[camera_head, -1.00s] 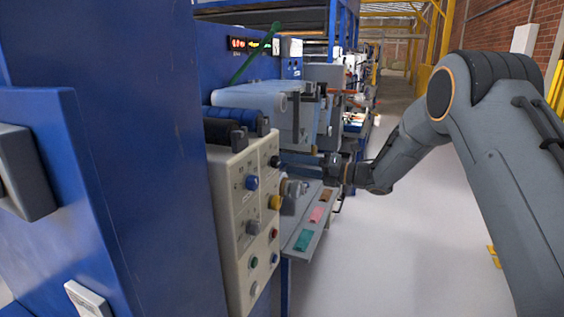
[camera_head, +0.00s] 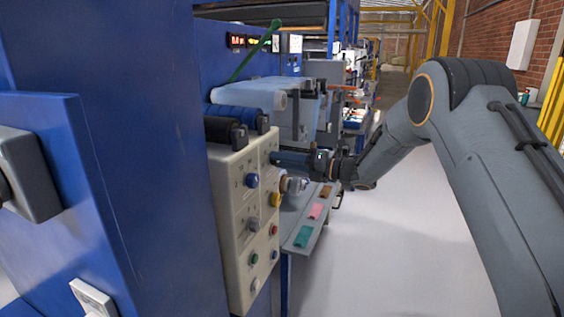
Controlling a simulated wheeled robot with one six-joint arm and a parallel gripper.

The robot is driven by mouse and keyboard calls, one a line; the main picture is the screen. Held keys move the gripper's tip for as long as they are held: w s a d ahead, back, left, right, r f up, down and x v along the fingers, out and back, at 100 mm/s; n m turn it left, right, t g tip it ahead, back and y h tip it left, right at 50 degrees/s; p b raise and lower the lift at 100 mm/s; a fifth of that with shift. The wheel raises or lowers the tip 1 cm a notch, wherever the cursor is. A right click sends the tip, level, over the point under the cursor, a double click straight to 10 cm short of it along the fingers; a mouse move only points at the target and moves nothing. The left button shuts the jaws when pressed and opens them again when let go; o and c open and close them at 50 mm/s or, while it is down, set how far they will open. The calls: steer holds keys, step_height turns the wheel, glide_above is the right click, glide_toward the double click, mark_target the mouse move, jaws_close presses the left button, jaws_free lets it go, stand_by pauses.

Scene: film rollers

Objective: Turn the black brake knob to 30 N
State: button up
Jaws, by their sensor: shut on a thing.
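The black brake knob (camera_head: 274,158) sits at the top right of the beige control panel (camera_head: 233,215), mostly hidden by my gripper. My gripper (camera_head: 283,160) reaches in from the right, its fingers shut on the black knob. The knob's pointer and the scale around it are too small to read. A display (camera_head: 250,41) with red and yellow digits is on the blue machine above; its figures cannot be read clearly.
Below the black knob are a blue knob (camera_head: 252,180), a yellow knob (camera_head: 275,199), a grey knob (camera_head: 253,225) and small buttons. A grey shelf (camera_head: 291,245) with coloured pieces lies right of the panel. A green lever (camera_head: 252,52) rises above. The aisle floor (camera_head: 390,240) is clear.

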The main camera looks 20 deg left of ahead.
steer(key=shift+m+b, duration=0.35)
steer(key=shift+m, duration=0.05)
steer(key=shift+m+b, duration=1.95)
steer(key=shift+m, duration=6.55)
steer(key=o, duration=1)
steer(key=shift+o, duration=0.2)
steer(key=d+b, duration=0.1)
steer(key=d, duration=0.7)
steer(key=shift+s+b, duration=0.3)
